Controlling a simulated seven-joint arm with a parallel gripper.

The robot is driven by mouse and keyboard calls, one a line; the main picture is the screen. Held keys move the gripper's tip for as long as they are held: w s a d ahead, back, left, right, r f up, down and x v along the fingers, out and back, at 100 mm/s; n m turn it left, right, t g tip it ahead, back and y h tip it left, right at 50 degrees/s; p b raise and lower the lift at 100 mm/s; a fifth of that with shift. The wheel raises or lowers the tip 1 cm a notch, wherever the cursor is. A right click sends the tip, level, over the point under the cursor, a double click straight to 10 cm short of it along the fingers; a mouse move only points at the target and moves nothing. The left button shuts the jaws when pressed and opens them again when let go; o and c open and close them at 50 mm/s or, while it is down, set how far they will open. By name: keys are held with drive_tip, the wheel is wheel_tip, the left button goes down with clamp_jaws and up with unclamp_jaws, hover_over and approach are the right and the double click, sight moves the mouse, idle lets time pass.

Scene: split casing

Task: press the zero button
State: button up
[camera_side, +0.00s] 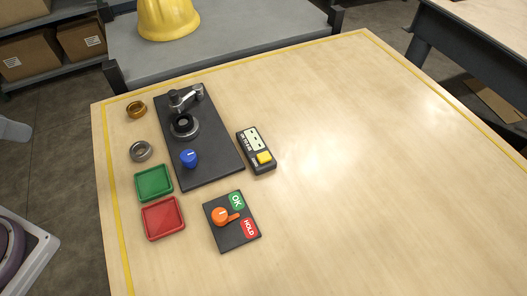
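A small dark handheld gauge box (256,151) lies on the wooden table, right of a larger black plate. It has a pale display (253,139) at its far end and a yellow button (264,158) at its near end. The button's lettering is too small to read, so I cannot tell for sure that it is the zero button. Nothing touches the box or the button. My gripper is not in view.
The black plate (225,160) carries a metal clamp (185,97), a dark round fixture and a blue knob (189,158). Nearby are two rings, green (154,182) and red (163,217) trays, and an orange lever (222,216) on an OK/HOLD panel. The table's right side is clear.

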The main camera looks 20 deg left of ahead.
clamp_jaws()
idle(1.5)
